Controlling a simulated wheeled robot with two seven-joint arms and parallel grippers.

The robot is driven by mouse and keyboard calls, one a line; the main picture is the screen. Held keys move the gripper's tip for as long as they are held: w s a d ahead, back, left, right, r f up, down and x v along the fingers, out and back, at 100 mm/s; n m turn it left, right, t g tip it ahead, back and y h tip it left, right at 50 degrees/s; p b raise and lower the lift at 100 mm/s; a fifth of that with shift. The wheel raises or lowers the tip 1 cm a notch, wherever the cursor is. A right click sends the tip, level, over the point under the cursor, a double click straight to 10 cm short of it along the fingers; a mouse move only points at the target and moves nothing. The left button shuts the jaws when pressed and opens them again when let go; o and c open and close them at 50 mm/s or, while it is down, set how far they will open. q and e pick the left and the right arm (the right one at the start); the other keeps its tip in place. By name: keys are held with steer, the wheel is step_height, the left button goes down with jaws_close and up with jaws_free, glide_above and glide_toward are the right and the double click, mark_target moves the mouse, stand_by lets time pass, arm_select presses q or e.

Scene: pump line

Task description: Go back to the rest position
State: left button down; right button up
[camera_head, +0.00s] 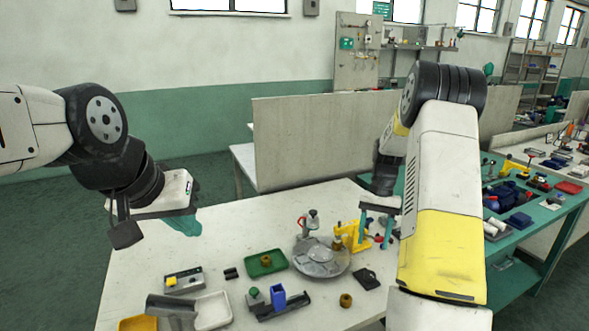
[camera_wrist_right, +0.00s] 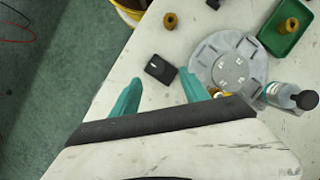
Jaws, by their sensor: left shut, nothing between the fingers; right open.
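My left gripper (camera_head: 185,224) hangs at the left in the head view, in the air by the left edge of the white table (camera_head: 232,240). Its teal fingers are shut with nothing between them. My right gripper (camera_head: 376,230) is over the right part of the table, its two teal fingers apart and empty. In the right wrist view the right gripper (camera_wrist_right: 160,76) is also open, above the tabletop. A black flat block (camera_wrist_right: 160,69) and the round grey plate (camera_wrist_right: 229,62) lie beyond its fingertips, apart from them.
A green tray (camera_head: 254,270) with a brass part, a yellow fixture (camera_head: 347,236), a blue block (camera_head: 278,296), a white tray (camera_head: 214,311) and a brass ring (camera_head: 346,300) crowd the table. A grey panel (camera_head: 310,145) stands behind it. A green-topped bench (camera_head: 545,222) is at the right.

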steer(key=s+a+r+n+t, duration=0.1)
steer(key=s+a+r+t, duration=0.2)
steer(key=r, duration=0.5)
steer(key=s+a+r+n+t, duration=0.1)
steer(key=s+a+r, duration=0.3)
steer(key=r, duration=0.4)
steer(key=s+a+r+n+t, duration=0.1)
steer(key=s+a+r+t, duration=0.1)
steer(key=s, duration=0.5)
steer(key=s+a+r+n+t, duration=0.2)
steer(key=s+a+r+t, duration=0.1)
steer(key=s, duration=0.5)
steer(key=shift+s+a+r+t, duration=0.2)
steer(key=shift+a+r+t, duration=0.1)
steer(key=shift+a+r, duration=0.45)
